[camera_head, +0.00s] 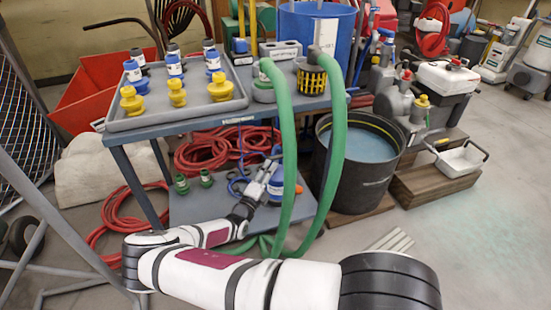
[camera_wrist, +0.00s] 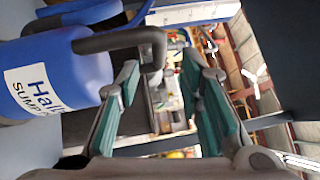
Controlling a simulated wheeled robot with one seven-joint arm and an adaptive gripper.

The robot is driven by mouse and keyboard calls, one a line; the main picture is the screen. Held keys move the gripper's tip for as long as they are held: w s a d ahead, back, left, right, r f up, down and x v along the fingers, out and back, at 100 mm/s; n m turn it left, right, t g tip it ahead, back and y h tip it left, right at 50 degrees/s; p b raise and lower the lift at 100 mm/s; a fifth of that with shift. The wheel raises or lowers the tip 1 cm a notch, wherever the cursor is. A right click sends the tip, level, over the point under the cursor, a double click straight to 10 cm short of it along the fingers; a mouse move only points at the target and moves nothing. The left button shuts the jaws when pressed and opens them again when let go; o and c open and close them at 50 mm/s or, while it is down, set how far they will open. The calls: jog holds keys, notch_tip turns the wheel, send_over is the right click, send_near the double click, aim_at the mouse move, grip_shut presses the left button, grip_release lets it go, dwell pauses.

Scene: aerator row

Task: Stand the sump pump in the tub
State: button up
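The sump pump (camera_wrist: 50,75) is blue with a white label reading "SUMP" and a dark handle (camera_wrist: 125,38). It fills the left of the wrist view. In the head view the blue and white pump (camera_head: 277,184) is on the cart's lower shelf, partly hidden by green hose. My gripper (camera_wrist: 160,78) is open, with a gap between its green-padded fingers. The handle's bent end shows near the fingertips; I cannot tell whether they touch. In the head view my gripper (camera_head: 264,172) is beside the pump. The black tub (camera_head: 372,190) holds bluish water and stands right of the cart.
Red hose coils (camera_head: 215,152) and two small green fittings (camera_head: 182,184) are on the lower shelf. A wooden platform (camera_head: 432,187) is right of the tub.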

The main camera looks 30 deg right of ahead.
jog(key=r+p+v, duration=0.1)
jog(key=v, duration=0.5)
jog(key=s+a+r+m+g+y, duration=0.1)
jog(key=s+r+m+g+y, duration=0.2)
jog(key=s+r+m+g, duration=0.45)
jog(key=s+a+r+m+g+y, duration=0.25)
jog(key=s+r+m, duration=0.25)
jog(key=r+m, duration=0.65)
jog(key=s+a+r+m+g+y, duration=0.1)
jog(key=s+r+m+g+y, duration=0.25)
jog(key=s+r+m, duration=0.45)
jog(key=s+a+r+m+t+y, duration=0.2)
jog(key=s+a+r+m+y, duration=0.2)
jog(key=s, duration=0.7)
jog(key=s+a+r+m+t+y, duration=0.2)
jog(key=s+a+r+m+y, duration=0.2)
jog(key=s+a+r+m, duration=0.3)
jog(key=s+r+m, duration=0.1)
jog(key=s+m, duration=0.1)
jog(key=s, duration=0.2)
jog(key=shift+m, duration=0.4)
jog(key=shift+a+r, duration=0.1)
jog(key=shift+r, duration=0.1)
notch_tip(320, 180, up, 33)
jog(key=t+p, duration=0.4)
jog(key=p, duration=2.7)
jog(key=shift+d+p, duration=0.25)
jog(key=shift+p, duration=0.05)
